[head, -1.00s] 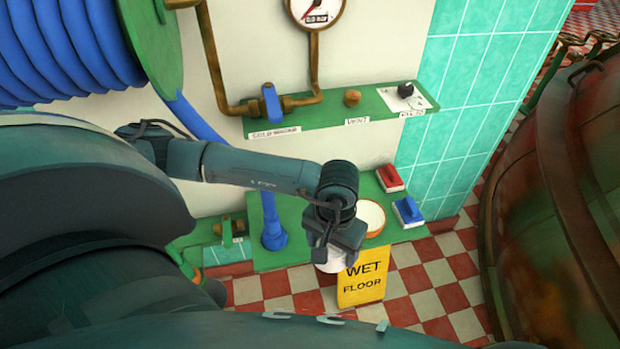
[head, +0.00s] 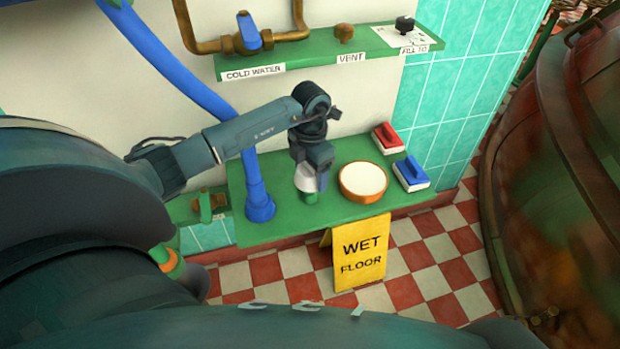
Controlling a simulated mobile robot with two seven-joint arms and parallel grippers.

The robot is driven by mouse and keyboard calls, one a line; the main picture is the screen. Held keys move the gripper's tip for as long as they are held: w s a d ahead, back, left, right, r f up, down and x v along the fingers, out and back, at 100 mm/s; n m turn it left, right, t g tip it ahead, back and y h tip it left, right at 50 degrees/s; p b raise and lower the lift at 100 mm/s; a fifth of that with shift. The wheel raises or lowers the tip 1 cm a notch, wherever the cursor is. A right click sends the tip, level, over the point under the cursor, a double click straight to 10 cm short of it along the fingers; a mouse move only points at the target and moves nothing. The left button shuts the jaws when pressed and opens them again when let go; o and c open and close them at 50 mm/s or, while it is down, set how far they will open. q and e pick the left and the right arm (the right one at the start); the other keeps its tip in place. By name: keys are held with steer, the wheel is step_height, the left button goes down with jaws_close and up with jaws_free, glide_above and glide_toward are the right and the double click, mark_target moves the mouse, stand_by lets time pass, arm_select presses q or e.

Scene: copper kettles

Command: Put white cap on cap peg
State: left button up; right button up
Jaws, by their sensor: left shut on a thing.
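My left gripper (head: 315,162) points down over the green lower shelf (head: 268,222), to the left of the orange bowl. It is shut on the white cap (head: 306,179), which shows just below the jaws. A short green peg (head: 311,197) stands on the shelf directly below the cap, and the cap covers or hides its top. I cannot tell whether the cap touches the peg or is just above it. My right gripper is not in view.
The orange bowl (head: 363,182) with white contents is close to the right. Red (head: 387,138) and blue (head: 411,173) brushes lie beyond it. A blue hose (head: 257,190) stands left. The upper shelf (head: 300,58) is behind; a yellow wet-floor sign (head: 360,252) stands in front.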

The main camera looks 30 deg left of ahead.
arm_select(q)
steer(key=shift+a+f+n, duration=0.1)
steer(key=shift+f+n, duration=0.15)
steer(key=shift+n, duration=0.05)
steer(key=shift+f+b, duration=0.5)
steer(key=shift+b, duration=0.05)
step_height(320, 180, down, 4)
steer(key=b, duration=0.3)
steer(key=shift+w+f+b, duration=0.1)
steer(key=shift+f+b, duration=0.3)
steer(key=shift+f, duration=0.1)
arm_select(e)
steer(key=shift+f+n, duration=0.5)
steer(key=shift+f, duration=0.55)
arm_select(q)
steer(key=shift+f+b, duration=0.4)
steer(key=shift+f, duration=0.25)
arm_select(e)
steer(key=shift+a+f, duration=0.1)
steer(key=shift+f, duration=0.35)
arm_select(q)
steer(key=o, duration=1)
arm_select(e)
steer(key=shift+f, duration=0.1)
